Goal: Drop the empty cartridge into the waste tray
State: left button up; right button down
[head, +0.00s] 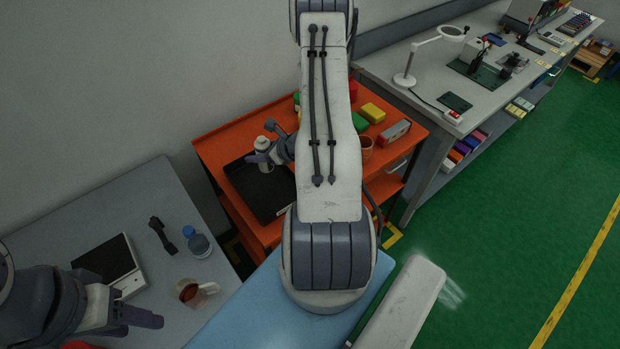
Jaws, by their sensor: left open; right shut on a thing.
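My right arm crosses the middle of the head view and hides part of the orange cart. My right gripper (272,152) is over the black tray (249,190) on the cart and is shut on a small pale thing (262,143). It looks like the empty cartridge, but it is small and partly covered by the fingers. I cannot tell how high it is above the tray. The black tray looks like the waste tray, and its visible floor is bare. My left gripper (140,318) is open and empty at the lower left, over the grey table.
The orange cart (225,135) also carries green and yellow boxes (372,113) and a grey-red box (394,132). A workbench (400,65) stands behind right.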

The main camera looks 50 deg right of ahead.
notch_tip(320, 180, down, 4)
jog(key=shift+d+f+b, duration=0.1)
jog(key=shift+b, duration=0.85)
jog(key=shift+c, duration=0.9)
grip_release()
jog(key=shift+s, duration=0.1)
jog(key=shift+s+d, duration=0.1)
jog(key=shift+s, duration=0.15)
jog(key=b+v, duration=0.3)
jog(key=v, duration=0.7)
